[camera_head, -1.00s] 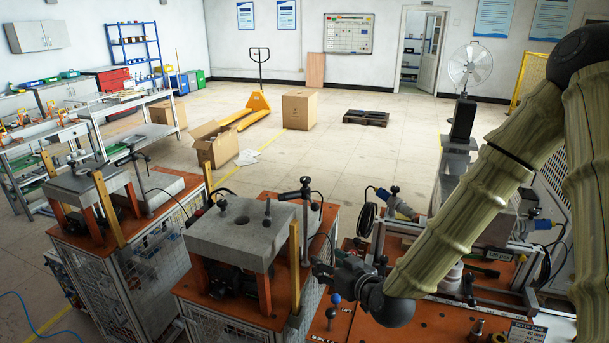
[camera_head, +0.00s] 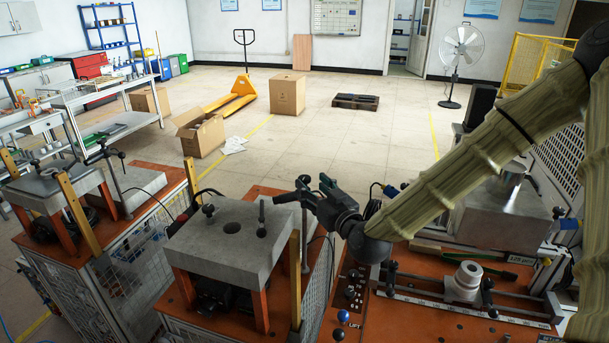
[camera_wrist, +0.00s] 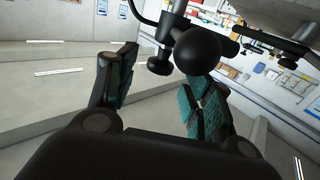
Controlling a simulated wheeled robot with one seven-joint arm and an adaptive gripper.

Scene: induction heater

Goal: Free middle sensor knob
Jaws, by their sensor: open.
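The middle sensor is a black arm (camera_head: 284,198) on a thin post (camera_head: 304,243) beside the middle grey-topped stand. Its round black knob (camera_wrist: 198,50) looms large in the wrist view, with a smaller black knob (camera_wrist: 159,66) to its left. My gripper (camera_head: 317,190) is at the sensor's upper end and hides part of it in the head view. In the wrist view my gripper (camera_wrist: 160,78) is open, with teal pads on both fingers. The round knob overlaps the right fingertip in the picture; I cannot tell whether they touch. Nothing is held.
The middle stand's grey top (camera_head: 229,255) lies left of my gripper. Another sensor post (camera_head: 118,185) and grey stand (camera_head: 48,186) are farther left. An orange bench (camera_head: 420,318) with a grey cylinder (camera_head: 465,281) is at the right.

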